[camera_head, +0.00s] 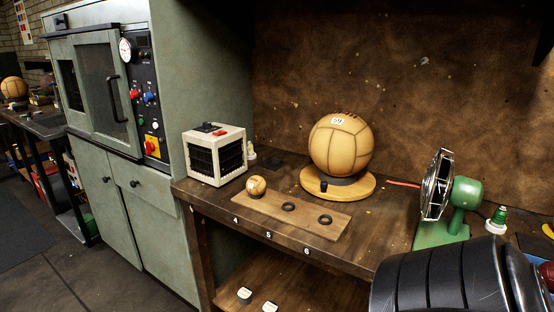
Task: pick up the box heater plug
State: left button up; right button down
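A white box heater (214,155) with a black grille and a red part on top stands at the left end of the wooden bench. A small cream piece (251,153) that looks like its plug stands just right of the heater, close to the back wall. The piece is small and partly hidden by the heater's edge, and I cannot make out its prongs or cord. Neither of my grippers is in view.
A wooden board (330,237) with a small ball (256,186) lies in front. A large leather ball (341,145) sits on a round wooden base (361,188). A green fan-like heater (462,197) and a green-and-white plug-like piece (497,220) stand at right. A green cabinet (214,75) is at left.

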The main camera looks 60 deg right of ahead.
aim_at(250, 151)
jog(key=k, duration=0.45)
jog(key=z, duration=1.05)
